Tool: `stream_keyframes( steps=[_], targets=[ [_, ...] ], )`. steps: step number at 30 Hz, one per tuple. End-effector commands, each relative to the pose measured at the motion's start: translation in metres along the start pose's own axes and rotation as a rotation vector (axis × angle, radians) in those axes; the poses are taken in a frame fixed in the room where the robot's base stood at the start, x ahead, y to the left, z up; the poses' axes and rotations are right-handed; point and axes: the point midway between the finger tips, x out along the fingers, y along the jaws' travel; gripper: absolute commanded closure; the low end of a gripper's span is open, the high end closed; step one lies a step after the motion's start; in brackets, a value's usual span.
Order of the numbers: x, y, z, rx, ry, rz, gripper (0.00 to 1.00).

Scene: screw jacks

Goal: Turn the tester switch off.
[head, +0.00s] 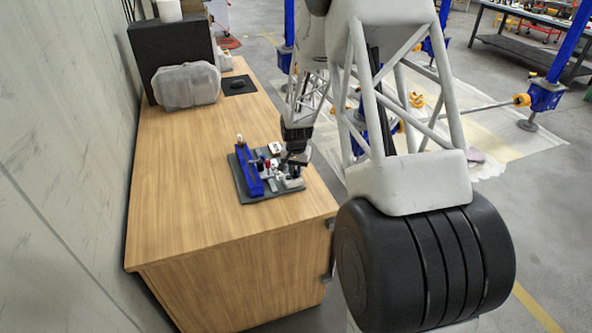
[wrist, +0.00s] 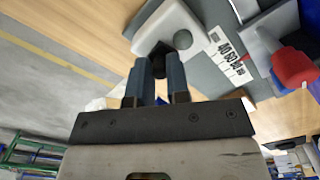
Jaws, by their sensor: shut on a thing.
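The tester, a grey base plate (head: 249,187) with a blue upright bar (head: 249,172) and small fittings, sits near the right edge of the wooden bench. My gripper (head: 297,159) points down at the plate's right side. In the wrist view, my gripper's two blue-grey fingers (wrist: 157,72) are shut on a small black switch part (wrist: 161,50). This part stands against a pale housing (wrist: 182,27) with a round dark spot. The fingers hide part of the switch, so I cannot tell its on or off position. A label with printed numbers (wrist: 230,57) lies beside the housing.
A red knob (wrist: 294,67) is close to the right of my fingers. The wooden bench (head: 185,205) is clear left of the tester. A black box (head: 170,44) and a grey wrapped case (head: 187,84) stand at its far end, by the wall.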

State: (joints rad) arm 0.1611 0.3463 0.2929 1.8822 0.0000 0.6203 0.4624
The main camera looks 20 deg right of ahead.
Motion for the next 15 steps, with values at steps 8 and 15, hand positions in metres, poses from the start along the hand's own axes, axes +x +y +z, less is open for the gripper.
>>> stream_keyframes(
  steps=[8,15],
  targets=[
    [-0.0004,0.0001,-0.0001,-0.229,0.001,0.000,1.00],
    [-0.0012,0.0000,-0.0004,-0.458,0.001,0.000,1.00]
  ],
)
